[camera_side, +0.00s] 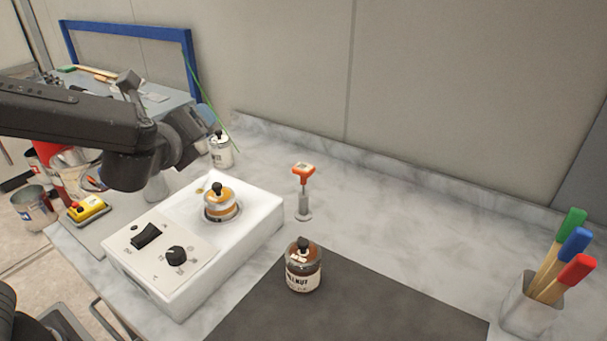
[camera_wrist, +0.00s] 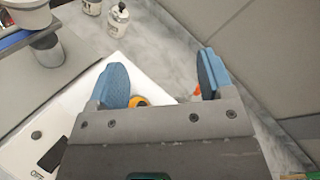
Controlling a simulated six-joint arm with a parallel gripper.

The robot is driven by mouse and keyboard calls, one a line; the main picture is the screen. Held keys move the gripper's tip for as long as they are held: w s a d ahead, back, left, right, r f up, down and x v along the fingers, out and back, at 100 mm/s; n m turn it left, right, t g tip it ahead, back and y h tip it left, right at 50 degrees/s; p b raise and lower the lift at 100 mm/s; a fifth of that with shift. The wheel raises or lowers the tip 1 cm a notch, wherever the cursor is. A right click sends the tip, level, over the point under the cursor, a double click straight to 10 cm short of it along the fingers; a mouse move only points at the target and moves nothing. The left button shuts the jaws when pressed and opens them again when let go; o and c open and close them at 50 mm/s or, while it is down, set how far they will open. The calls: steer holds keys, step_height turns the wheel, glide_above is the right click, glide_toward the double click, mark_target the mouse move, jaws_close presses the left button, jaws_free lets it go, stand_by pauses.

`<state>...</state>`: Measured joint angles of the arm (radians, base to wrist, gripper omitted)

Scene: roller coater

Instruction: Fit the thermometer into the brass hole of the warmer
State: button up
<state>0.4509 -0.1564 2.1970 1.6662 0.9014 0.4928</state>
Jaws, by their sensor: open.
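The thermometer (camera_side: 303,172) has an orange head and stands upright in a small grey holder (camera_side: 304,211) on the counter, right of the warmer. The white warmer (camera_side: 250,234) carries a black switch, a knob and a jar (camera_side: 221,207) in its well. A small brass spot (camera_side: 199,191), probably the hole, shows behind the jar's left side. My gripper (camera_wrist: 165,78) is open and empty, its blue pads wide apart. In the wrist view the warmer (camera_wrist: 125,58) lies below it; a sliver of orange, probably the thermometer (camera_wrist: 197,91), shows by the right finger. My fingertips are unclear in the side view.
A walnut-labelled jar (camera_side: 303,270) stands at the dark mat's (camera_side: 370,305) corner. A white jar (camera_side: 220,150) stands behind the warmer. A cup of colour-handled brushes (camera_side: 528,312) is at far right. The counter right of the thermometer is clear.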

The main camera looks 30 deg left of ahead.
mark_target(297, 172)
steer(key=w+d+m+t+h, duration=0.2)
steer(key=w+d+m+h, duration=0.15)
steer(key=d+m, duration=0.3)
steer(key=w+d+m+t+h, duration=0.2)
steer(key=d+m+h, duration=0.2)
steer(key=d+m, duration=0.25)
step_height(297, 172, down, 13)
steer(key=a, duration=0.1)
steer(key=shift+y, duration=0.25)
steer(key=w, duration=0.8)
steer(key=shift+a+f, duration=0.2)
steer(key=shift+f, duration=0.05)
steer(key=w, duration=0.5)
steer(key=shift+w+d, duration=0.2)
steer(key=shift+w, duration=0.2)
steer(key=c, duration=1)
steer(key=shift+r, duration=0.1)
